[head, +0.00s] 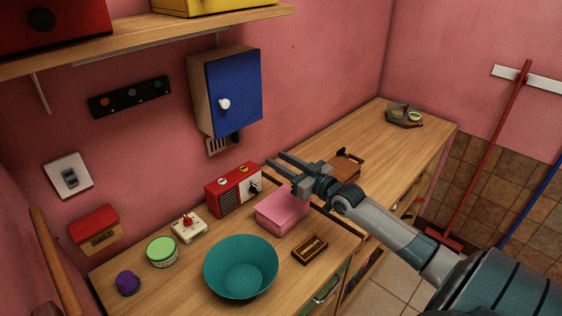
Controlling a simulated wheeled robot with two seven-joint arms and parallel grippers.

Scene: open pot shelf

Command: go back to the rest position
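My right gripper (274,159) reaches in from the lower right, in the air in front of the wall. Its two fingers point to the upper left with a gap between them, and nothing is held there. In the picture it lies over the area between the red radio (234,190), the pink box (283,211) and a brown object (346,167) on the wooden counter (330,240). It looks raised above the counter. My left gripper is not in view.
A teal bowl (241,267), a green-lidded tub (162,251), a purple item (128,283) and a dark small box (310,249) stand on the counter. A blue-doored cabinet (234,92) and a wooden shelf (150,34) are on the wall. The far counter is mostly bare.

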